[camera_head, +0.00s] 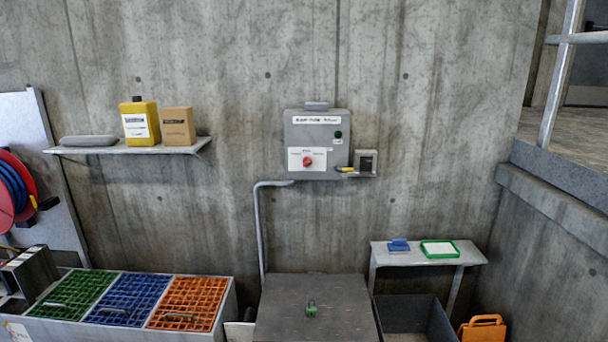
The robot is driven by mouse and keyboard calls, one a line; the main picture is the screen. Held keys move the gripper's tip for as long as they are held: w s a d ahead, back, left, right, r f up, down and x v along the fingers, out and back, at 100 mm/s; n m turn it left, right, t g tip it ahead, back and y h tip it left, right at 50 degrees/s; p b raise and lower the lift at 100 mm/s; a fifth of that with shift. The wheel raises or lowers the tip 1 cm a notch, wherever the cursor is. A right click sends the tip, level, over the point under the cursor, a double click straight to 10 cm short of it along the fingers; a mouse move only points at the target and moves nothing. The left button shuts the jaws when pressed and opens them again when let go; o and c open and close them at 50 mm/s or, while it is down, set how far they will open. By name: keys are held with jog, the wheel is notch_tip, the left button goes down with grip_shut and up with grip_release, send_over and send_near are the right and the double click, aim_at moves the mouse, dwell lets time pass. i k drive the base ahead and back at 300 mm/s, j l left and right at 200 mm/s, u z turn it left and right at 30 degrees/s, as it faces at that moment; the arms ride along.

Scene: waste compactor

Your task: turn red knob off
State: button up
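The red knob (307,161) sits on a white label plate on the lower front of a grey control box (318,130). The box is fixed to the concrete wall, near the middle of the view. The knob is too small to tell which way it points. A dark green round button or lamp (338,134) is above and to the right of the knob. My gripper is not in view.
A wall shelf (130,150) holds a yellow canister (140,122) and a cardboard box (177,127). Below stand a three-colour grated bin unit (232,305), a grey cabinet (300,330) and a side table (385,257).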

aim_at(307, 162)
jog(key=i+j, duration=0.15)
jog(key=i, duration=0.4)
jog(key=i+j+z, duration=0.15)
jog(key=i, duration=0.35)
jog(key=i+j, duration=0.2)
jog(key=i, duration=0.35)
jog(key=i+j+z, duration=0.1)
jog(key=i, duration=0.4)
jog(key=i+j, duration=0.35)
jog(key=i, duration=0.15)
jog(key=i+j+z, duration=0.15)
jog(key=i, duration=0.4)
jog(key=j, duration=0.1)
